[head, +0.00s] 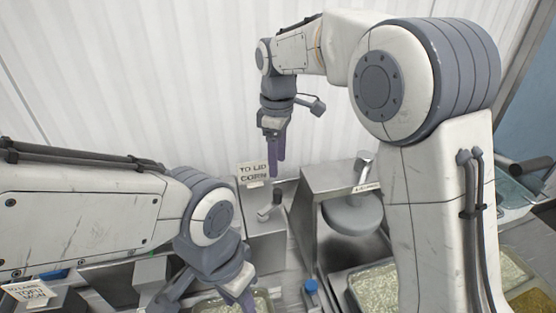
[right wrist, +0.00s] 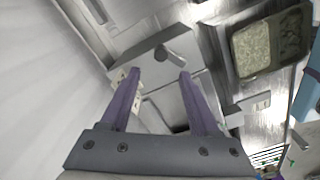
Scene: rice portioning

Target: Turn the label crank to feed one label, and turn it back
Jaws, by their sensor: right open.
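A sign reading "TO LID CORN" (head: 253,172) stands behind the box. My right gripper (head: 276,168) hangs above the box with its purple fingers pointing down, open and empty. In the right wrist view the crank (right wrist: 174,54) lies beyond and between the parted fingertips (right wrist: 159,72), not touched by them. My left gripper (head: 215,290) is low at the front, partly cut off by the frame's edge; its jaw opening is unclear.
A metal stand with a round grey bowl-like part (head: 352,215) is right of the crank box. Trays of grain (head: 352,290) lie at the front right. A blue-capped item (head: 311,286) stands between. A compartment tray (right wrist: 238,58) shows in the right wrist view.

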